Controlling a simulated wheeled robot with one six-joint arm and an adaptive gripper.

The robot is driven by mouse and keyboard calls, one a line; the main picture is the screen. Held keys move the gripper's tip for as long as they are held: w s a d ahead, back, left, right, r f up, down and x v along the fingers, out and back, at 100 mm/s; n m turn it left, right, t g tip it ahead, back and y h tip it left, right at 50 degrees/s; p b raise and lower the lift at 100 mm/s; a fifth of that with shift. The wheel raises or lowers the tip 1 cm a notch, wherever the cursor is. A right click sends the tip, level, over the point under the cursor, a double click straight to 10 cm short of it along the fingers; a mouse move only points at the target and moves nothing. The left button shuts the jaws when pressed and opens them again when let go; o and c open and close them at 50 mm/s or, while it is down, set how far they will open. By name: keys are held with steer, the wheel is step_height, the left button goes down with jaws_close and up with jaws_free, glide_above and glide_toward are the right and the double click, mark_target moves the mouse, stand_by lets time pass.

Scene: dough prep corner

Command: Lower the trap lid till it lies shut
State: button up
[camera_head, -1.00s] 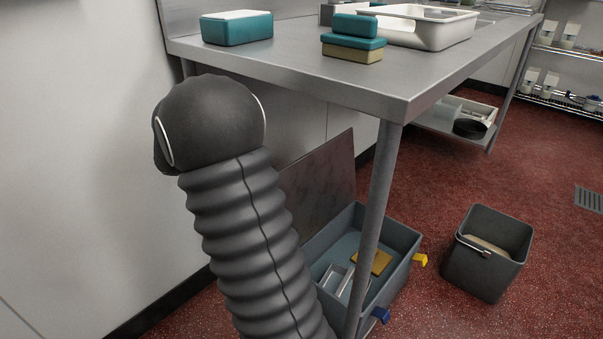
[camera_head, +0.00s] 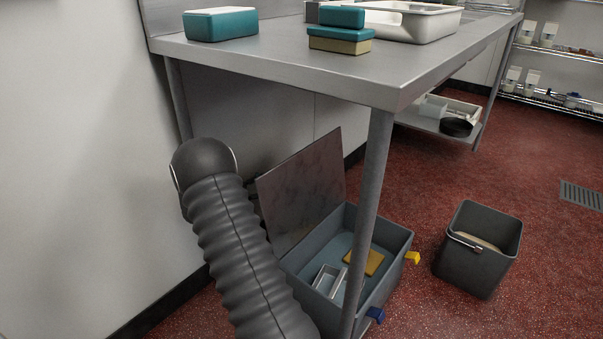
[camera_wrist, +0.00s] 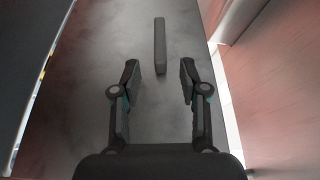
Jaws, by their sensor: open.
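The trap lid (camera_head: 303,193) is a flat grey mottled plate. It stands raised, leaning slightly back, at the rear of the open grey trap box (camera_head: 388,275) on the floor under the table. In the wrist view the lid's grey face (camera_wrist: 95,75) fills the middle, with a dark bar-shaped handle (camera_wrist: 160,46) on it. My gripper (camera_wrist: 159,75) is open and empty. Its fingertips are on either side of the handle's near end, and I cannot tell whether they touch anything. In the head view my arm hides most of the gripper beside the lid.
A steel table (camera_head: 290,68) overhangs the box, and its front leg (camera_head: 371,190) stands before it. The box holds a yellow block (camera_head: 372,262) and a small pale tray (camera_head: 328,281). A grey bucket (camera_head: 480,265) stands to the right. A wall is close on the left.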

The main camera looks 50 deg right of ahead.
mark_target(301, 172)
steer(key=b+x, duration=0.1)
steer(key=x, duration=1)
steer(key=shift+s+d, duration=0.1)
steer(key=shift+d, duration=0.1)
jaws_close()
